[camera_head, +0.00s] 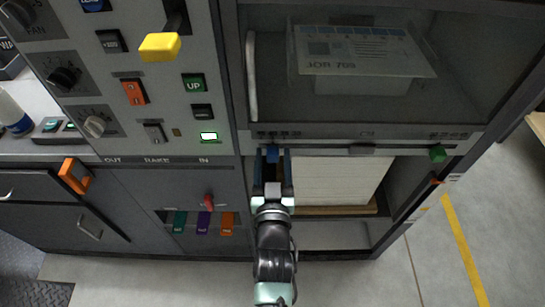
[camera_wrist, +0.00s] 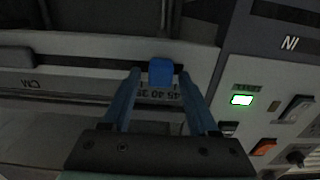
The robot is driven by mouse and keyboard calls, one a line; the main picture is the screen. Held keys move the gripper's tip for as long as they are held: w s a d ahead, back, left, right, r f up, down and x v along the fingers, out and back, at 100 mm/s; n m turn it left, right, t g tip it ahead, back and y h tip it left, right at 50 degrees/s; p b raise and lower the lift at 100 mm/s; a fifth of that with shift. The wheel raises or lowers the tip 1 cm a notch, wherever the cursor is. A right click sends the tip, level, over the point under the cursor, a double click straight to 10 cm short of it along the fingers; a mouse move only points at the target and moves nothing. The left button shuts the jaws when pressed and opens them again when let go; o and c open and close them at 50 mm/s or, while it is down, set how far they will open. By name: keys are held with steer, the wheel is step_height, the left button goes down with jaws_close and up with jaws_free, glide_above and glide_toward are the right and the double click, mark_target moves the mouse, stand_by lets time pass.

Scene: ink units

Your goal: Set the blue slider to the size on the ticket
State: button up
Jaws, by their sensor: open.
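The blue slider (camera_head: 271,153) sits at the left end of a rail along the front of the machine. It also shows in the wrist view (camera_wrist: 160,72). My gripper (camera_head: 272,158) is open, one finger on each side of the slider, with gaps visible in the wrist view (camera_wrist: 159,76). Scale numbers (camera_wrist: 158,94) show upside down beside the slider, partly between the fingers, reading about 45, 40, 35. A sheet marked JOB 703 (camera_head: 335,68), possibly the ticket, lies behind the window above; its smaller print is unreadable.
A green block (camera_head: 437,153) is at the rail's right end. A paper stack (camera_head: 335,180) fills the bay below. The control panel (camera_head: 185,65) on the left carries a yellow lever (camera_head: 160,46), knobs and switches. Open floor (camera_head: 420,260) lies to the right.

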stand_by(0.3)
steer(key=s, duration=1.3)
steer(key=shift+b, duration=0.3)
